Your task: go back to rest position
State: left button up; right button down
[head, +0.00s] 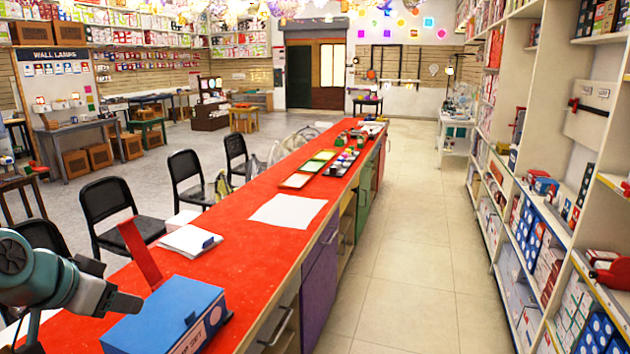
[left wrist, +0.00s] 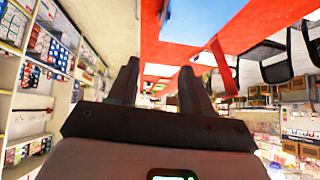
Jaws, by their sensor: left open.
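My left arm (head: 60,280) comes in at the lower left of the head view, above the near end of the red counter. In the left wrist view, my left gripper (left wrist: 160,78) has its two dark fingers spread apart. Nothing shows between them except the distant room. A blue box (head: 168,315) sits on the counter just right of my left arm in the head view. It shows blurred at the top of the left wrist view (left wrist: 200,20), apart from the fingers. My right gripper is in neither view.
The long red counter (head: 240,245) runs away from me. A red upright piece (head: 140,254), a white stack (head: 190,240) and a white sheet (head: 288,210) are on it. Black chairs (head: 108,200) line its left side. A clear tiled aisle (head: 415,260) separates it from the right shelves (head: 540,190).

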pick_arm(q)
jog(key=s+d+f+n+g, duration=0.1)
jog(key=d+f, duration=0.3)
jog(key=f, duration=0.7)
jog(key=d+f+n+g+h, duration=0.15)
jog(key=d+f, duration=0.25)
jog(key=f, duration=0.7)
jog(key=s+d+f+g, duration=0.15)
jog(key=d+f, duration=0.25)
jog(key=f, duration=0.6)
jog(key=s+d+f+n+g, duration=0.1)
jog(key=s+d+f, duration=0.4)
jog(key=s+f, duration=0.2)
jog(key=s+d+f+n+g, duration=0.1)
jog(key=s+d+f+g, duration=0.1)
jog(key=s+d+f, duration=0.3)
jog(key=s+f, duration=0.3)
jog(key=s, duration=0.4)
jog(key=shift+f+n+g+h, duration=0.25)
jog(key=shift+n+g+h, duration=0.05)
jog(key=shift+n+h, duration=0.05)
jog(key=shift+c, duration=0.6)
jog(key=shift+s, duration=0.2)
